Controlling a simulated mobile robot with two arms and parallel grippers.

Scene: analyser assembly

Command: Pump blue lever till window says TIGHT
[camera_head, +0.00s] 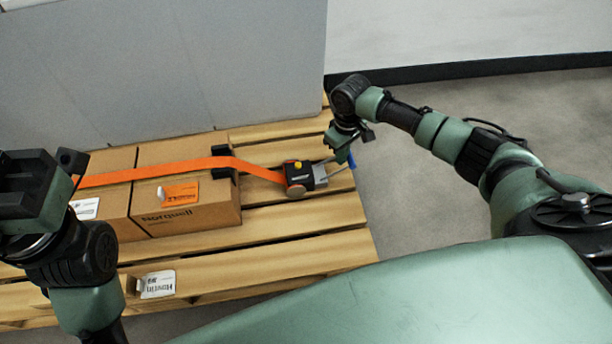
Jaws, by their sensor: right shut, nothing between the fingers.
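A ratchet buckle (299,177) with a dark body, a yellow button and a grey metal frame sits on the wooden pallet at the end of an orange strap (205,164). Its blue lever (351,160) shows only as a small blue piece at the right end, partly behind my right gripper. My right gripper (340,151) is shut and empty, right at the lever; I cannot tell whether it touches it. The window's text is too small to read. My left gripper (68,172) is at the left edge, over the boxes; its fingers are not clear.
Cardboard boxes (190,218) stand on the wooden pallet (290,250) under the strap, with a black corner guard (225,162) at the edge. A large grey panel (180,70) stands behind. Grey floor (430,215) is free to the right of the pallet.

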